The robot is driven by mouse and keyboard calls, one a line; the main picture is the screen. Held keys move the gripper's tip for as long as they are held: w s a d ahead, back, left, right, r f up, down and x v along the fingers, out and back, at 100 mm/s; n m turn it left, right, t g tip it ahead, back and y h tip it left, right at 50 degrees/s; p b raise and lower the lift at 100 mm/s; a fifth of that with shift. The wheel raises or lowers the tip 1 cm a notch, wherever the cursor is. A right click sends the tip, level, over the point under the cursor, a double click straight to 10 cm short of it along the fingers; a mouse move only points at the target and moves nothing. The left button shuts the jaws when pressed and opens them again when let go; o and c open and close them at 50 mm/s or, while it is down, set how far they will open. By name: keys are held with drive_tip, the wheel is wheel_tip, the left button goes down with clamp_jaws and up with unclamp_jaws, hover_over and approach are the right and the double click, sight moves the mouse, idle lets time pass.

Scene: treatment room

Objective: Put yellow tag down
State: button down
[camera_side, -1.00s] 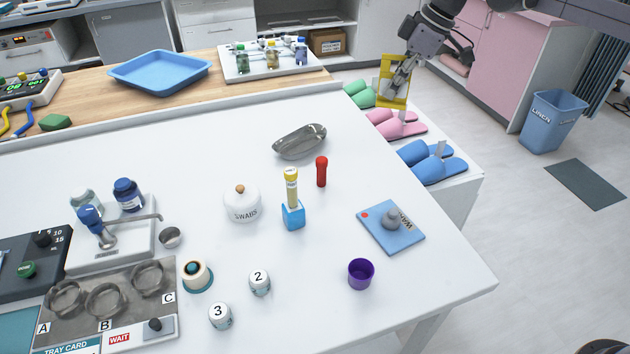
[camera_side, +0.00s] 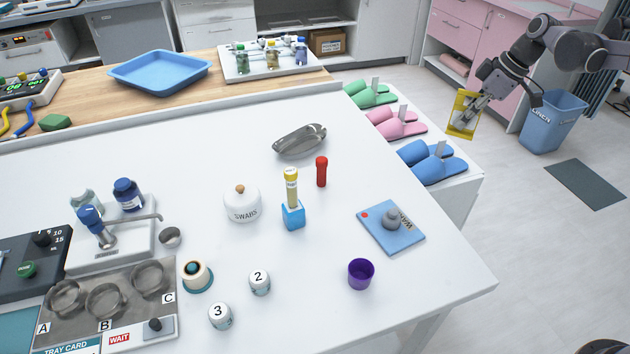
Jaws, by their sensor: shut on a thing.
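The yellow tag (camera_side: 461,126) is a flat yellow frame-like piece at the upper right of the side view. My gripper (camera_side: 466,117) is shut on it and holds it in the air, tilted a little. The tag shows beyond the white table's right edge, to the right of the slippers. My fingers cover part of the tag's middle.
Pairs of green (camera_side: 371,95), pink (camera_side: 397,124) and blue slippers (camera_side: 432,161) sit on a white ledge beside the table (camera_side: 340,310). A blue linen bin (camera_side: 552,124) stands on the floor at right. A blue card with a grey weight (camera_side: 391,220) lies near the table's right edge.

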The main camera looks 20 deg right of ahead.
sight(459, 131)
wheel_tip(459, 131, down, 4)
drive_tip(key=shift+r, duration=0.2)
drive_tip(key=w+a+f, duration=0.1)
drive_tip(key=a+f, duration=0.1)
drive_tip(key=a, duration=0.1)
drive_tip(key=w+a+f, duration=0.2)
drive_tip(key=a+f, duration=0.1)
drive_tip(key=a, duration=0.1)
drive_tip(key=w+a+f, duration=0.2)
drive_tip(key=a, duration=0.1)
drive_tip(key=shift+a+f, duration=0.15)
drive_tip(key=shift+a, duration=0.1)
drive_tip(key=shift+f, duration=1.95)
drive_tip(key=shift+f, duration=0.15)
drive_tip(key=c, duration=1.5)
unclamp_jaws()
